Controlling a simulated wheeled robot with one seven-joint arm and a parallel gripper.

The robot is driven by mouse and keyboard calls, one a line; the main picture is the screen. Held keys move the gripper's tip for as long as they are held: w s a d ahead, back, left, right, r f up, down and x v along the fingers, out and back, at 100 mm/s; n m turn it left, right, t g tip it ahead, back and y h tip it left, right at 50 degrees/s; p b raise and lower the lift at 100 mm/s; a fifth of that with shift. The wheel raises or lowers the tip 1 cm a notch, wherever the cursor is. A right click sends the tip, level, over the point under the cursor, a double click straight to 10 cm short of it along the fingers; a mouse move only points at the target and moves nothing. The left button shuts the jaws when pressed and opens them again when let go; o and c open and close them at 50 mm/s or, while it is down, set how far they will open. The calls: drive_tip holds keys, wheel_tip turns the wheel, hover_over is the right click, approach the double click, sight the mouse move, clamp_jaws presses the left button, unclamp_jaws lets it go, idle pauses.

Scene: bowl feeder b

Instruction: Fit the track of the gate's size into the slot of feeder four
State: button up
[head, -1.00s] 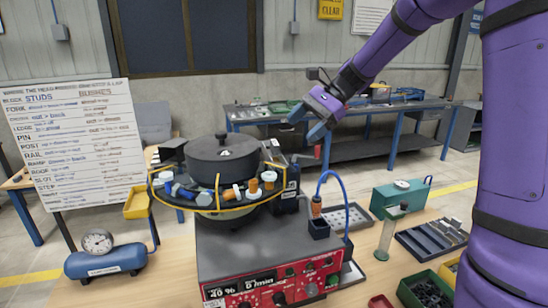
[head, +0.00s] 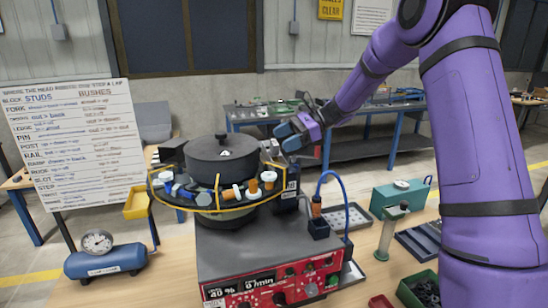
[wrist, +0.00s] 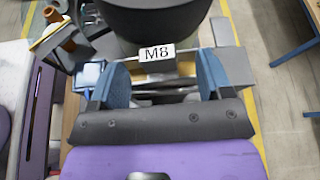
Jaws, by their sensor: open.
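The bowl feeder (head: 222,155) stands on a grey box, with a dark lidded bowl and a yellow-edged ring carrying blue, white and orange fasteners. My gripper (head: 284,138) is open, blue-fingered and empty, at the right of the bowl in the head view. In the wrist view my gripper (wrist: 163,80) has its fingers apart, with a white "M8" label (wrist: 156,53) on a block just beyond them and the dark bowl (wrist: 155,20) behind. A dark grooved tray (head: 418,246) at right is partly hidden by my arm. I cannot make out the slot or identify the track.
A red control panel (head: 275,287) reads 40 % and 0 /min. A blue hose (head: 330,180) arches right of the feeder. A green box (head: 398,196), a glass cylinder (head: 388,235) and a dark green bin (head: 418,290) stand at right. A whiteboard (head: 78,145) stands at left.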

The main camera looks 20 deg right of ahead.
sight(276, 142)
drive_tip(key=shift+x, duration=2.7)
drive_tip(key=shift+s, duration=0.15)
drive_tip(key=shift+c, duration=0.4)
drive_tip(key=c, duration=1.1)
drive_tip(key=shift+r, duration=0.1)
wheel_tip(276, 142, up, 9)
drive_tip(key=shift+m+g, duration=0.5)
drive_tip(key=shift+m, duration=0.1)
drive_tip(key=shift+f, duration=3.45)
